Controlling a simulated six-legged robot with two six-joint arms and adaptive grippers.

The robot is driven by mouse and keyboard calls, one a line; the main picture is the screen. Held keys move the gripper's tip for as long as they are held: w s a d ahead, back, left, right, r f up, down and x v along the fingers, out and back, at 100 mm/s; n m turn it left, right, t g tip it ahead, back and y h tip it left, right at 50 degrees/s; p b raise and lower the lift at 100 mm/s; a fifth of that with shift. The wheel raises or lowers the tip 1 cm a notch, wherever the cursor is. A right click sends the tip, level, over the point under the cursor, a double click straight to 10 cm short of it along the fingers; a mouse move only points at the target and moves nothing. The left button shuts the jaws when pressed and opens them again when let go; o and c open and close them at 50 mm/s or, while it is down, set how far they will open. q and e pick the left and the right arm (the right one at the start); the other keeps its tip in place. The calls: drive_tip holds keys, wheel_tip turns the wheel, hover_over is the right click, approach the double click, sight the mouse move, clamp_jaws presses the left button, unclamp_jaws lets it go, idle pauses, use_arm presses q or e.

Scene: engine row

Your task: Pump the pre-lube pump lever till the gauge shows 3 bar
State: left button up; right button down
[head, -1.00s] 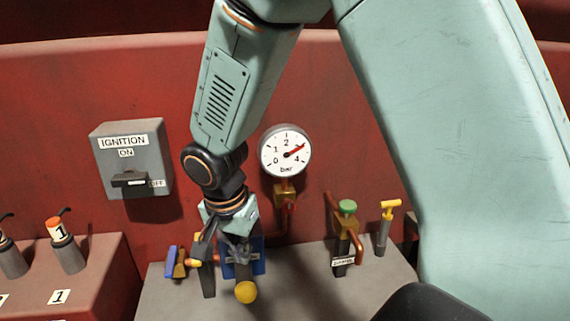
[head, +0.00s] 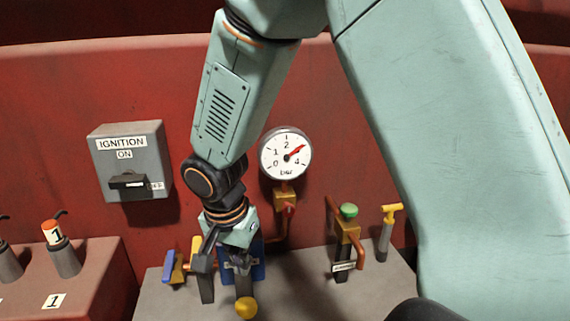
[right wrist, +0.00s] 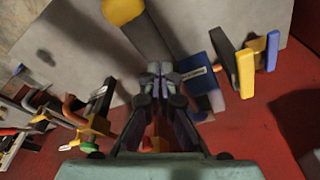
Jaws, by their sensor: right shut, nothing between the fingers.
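The pre-lube pump has a blue body (head: 257,270) and a dark lever ending in a yellow ball knob (head: 246,308), low at the bench front. In the right wrist view the knob (right wrist: 122,10) is at the top. The round white gauge (head: 286,155) reads in bar; its red needle points up right between 2 and 4, about where 3 would stand. My left gripper is not visible.
A blue-handled valve (head: 170,264) stands left of the pump. A green-knobbed valve (head: 347,212) and a yellow T-handle (head: 391,210) stand to the right. The ignition box (head: 130,160) is on the red wall. An orange-topped injector-like part (head: 60,245) is at far left.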

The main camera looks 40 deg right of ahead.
wheel_tip(320, 180, up, 12)
drive_tip(key=p, duration=1)
drive_tip(key=shift+r, duration=0.2)
idle(0.6)
drive_tip(key=shift+s, duration=0.1)
idle(0.8)
